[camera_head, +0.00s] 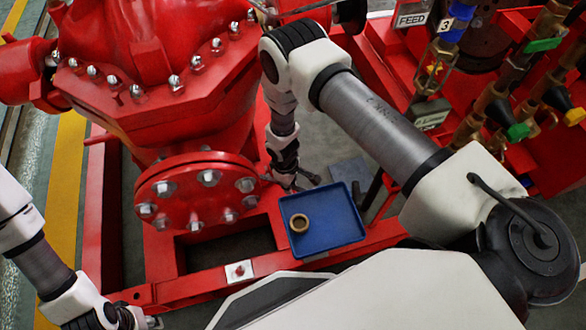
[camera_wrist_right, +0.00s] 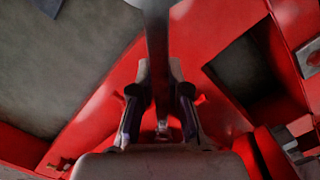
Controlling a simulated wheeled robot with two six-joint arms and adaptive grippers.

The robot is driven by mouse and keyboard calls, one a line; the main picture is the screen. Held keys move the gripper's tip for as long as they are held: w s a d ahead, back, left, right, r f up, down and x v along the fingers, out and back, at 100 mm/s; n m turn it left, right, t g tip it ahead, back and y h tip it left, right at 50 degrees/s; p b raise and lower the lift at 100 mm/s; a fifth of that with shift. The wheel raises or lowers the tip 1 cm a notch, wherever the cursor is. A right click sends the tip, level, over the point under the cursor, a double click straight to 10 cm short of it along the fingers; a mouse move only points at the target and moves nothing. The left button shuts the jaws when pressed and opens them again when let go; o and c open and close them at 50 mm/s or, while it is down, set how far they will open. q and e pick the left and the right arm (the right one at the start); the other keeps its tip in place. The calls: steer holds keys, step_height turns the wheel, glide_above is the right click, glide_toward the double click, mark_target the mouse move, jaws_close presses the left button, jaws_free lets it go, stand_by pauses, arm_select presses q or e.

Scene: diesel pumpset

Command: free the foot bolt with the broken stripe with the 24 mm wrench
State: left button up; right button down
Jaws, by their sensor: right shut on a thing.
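My right gripper (camera_head: 288,180) is low beside the pump's round flange, over the red base frame (camera_head: 200,285). In the right wrist view the gripper (camera_wrist_right: 160,112) is shut on a dark flat metal bar, which looks like the wrench (camera_wrist_right: 157,50). A small silver bolt-like piece (camera_wrist_right: 162,129) shows between the fingers; I cannot tell whether the wrench touches it. A foot bolt on a pale plate (camera_head: 239,270) sits on the front rail. No broken stripe can be made out. My left gripper (camera_head: 142,318) is at the lower left, too small to read.
A blue tray (camera_head: 343,236) holding a brass ring (camera_head: 299,223) lies right of the flange (camera_head: 196,190). The red pump casing (camera_head: 150,50) fills the upper left. Valves and a FEED sign (camera_head: 411,20) stand at the right. A grey flat piece (camera_head: 350,171) lies behind the tray.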

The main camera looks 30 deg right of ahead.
steer(key=shift+s+a, duration=0.1)
steer(key=shift+f, duration=0.1)
stand_by(0.4)
steer(key=shift+f+b, duration=0.55)
steer(key=shift+w+d+f+n+b, duration=0.15)
steer(key=shift+w+d+n+b, duration=0.2)
steer(key=shift+w+d+n, duration=0.55)
steer(key=w+d+n+b, duration=0.5)
steer(key=w+n+b, duration=0.1)
steer(key=w+n, duration=0.1)
steer(key=shift+w+t+h, duration=0.3)
steer(key=shift+w+t, duration=0.1)
steer(key=shift+w, duration=0.45)
